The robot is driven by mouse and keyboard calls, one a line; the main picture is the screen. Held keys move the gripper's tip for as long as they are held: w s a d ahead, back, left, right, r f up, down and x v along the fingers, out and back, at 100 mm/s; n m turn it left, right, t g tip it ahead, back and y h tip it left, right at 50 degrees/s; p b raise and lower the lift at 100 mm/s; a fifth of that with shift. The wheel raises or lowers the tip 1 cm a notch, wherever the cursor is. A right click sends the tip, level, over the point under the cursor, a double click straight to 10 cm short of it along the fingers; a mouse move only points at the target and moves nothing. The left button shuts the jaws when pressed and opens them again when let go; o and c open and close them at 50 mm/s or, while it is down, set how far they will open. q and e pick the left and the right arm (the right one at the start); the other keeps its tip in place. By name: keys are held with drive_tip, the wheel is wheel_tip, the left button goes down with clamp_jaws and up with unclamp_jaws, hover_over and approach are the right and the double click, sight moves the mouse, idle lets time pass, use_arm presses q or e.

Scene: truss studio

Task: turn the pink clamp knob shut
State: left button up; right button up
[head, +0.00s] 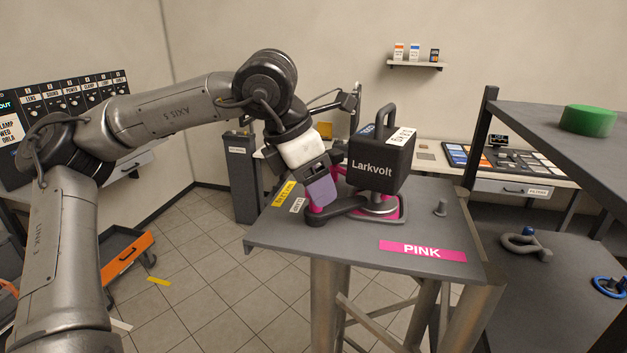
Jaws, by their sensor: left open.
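A grey platform (300,238) carries a pink label reading PINK (423,250). On it a black Larkvolt box (380,163) with a top handle sits on a round metal mount over a pink base (402,212). A dark grey curved part (345,209) lies at the left of the mount, with pink showing beside it. My left gripper (322,197) is open, pointing down at this part, close to it; I cannot tell if it touches. The gripper covers this spot, and I cannot make out the pink clamp knob clearly. My right gripper is not in view.
A dark shelf (550,125) with a green disc (587,120) juts in at right. Below it lie a grey shackle (527,245) and a blue ring (610,286).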

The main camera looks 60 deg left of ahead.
use_arm(q)
drive_tip(key=v, duration=1.3)
drive_tip(key=shift+r+p, duration=0.3)
drive_tip(key=shift+r, duration=0.1)
